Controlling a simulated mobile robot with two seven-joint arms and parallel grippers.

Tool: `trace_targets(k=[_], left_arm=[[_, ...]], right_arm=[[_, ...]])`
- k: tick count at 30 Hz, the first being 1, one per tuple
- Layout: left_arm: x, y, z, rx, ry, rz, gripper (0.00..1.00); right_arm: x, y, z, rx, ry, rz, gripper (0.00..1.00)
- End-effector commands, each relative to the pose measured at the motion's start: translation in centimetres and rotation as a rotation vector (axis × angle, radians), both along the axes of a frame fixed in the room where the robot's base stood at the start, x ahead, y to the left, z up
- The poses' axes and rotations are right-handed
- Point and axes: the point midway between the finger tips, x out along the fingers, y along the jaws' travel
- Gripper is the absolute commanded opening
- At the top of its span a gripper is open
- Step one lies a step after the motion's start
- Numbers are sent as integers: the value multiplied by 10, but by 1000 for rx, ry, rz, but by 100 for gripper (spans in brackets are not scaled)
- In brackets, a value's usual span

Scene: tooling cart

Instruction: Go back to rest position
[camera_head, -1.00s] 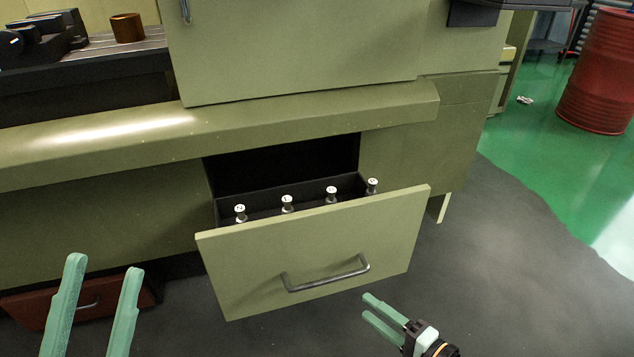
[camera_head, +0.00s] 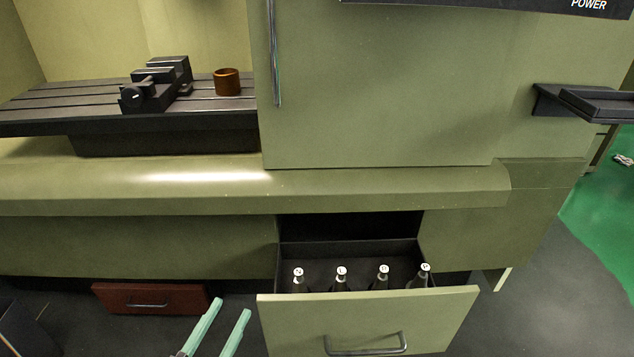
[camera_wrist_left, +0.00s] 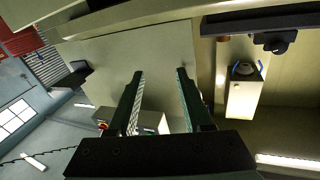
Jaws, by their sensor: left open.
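My left gripper (camera_head: 228,322) is at the bottom of the head view, left of the open drawer (camera_head: 370,318). Its two pale green fingers are apart with nothing between them. In the left wrist view the gripper (camera_wrist_left: 158,78) shows two dark fingers spread and empty. My right gripper is not in either view now. The green drawer is pulled out and holds several dark bottles with white caps (camera_head: 342,270) in a row.
A machine table (camera_head: 60,105) with a black vise (camera_head: 150,90) and a brown cylinder (camera_head: 227,82) is at the upper left. A closed red drawer (camera_head: 150,298) is low at left. A black shelf (camera_head: 595,103) juts out at right. Grey floor (camera_head: 535,280) is clear at lower right.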

Motion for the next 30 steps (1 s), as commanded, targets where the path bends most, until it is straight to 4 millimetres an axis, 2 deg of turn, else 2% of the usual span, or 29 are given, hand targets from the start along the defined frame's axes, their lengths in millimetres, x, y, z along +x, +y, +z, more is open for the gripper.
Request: trace_targets(k=[1, 7, 13, 18, 21, 30], left_arm=[[-2, 3, 8, 4, 73, 14, 50], [-21, 12, -24, 20, 359, 61, 50], [-59, 20, -51, 31, 624, 100, 50], [-86, 23, -67, 33, 764, 116, 50], [-93, 23, -73, 35, 800, 120, 50], [-95, 23, -77, 35, 809, 121, 50]], right_arm=[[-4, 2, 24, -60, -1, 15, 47], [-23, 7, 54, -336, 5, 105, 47], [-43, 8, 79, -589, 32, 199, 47], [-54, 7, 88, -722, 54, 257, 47], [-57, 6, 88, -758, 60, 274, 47], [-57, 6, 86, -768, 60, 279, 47]])
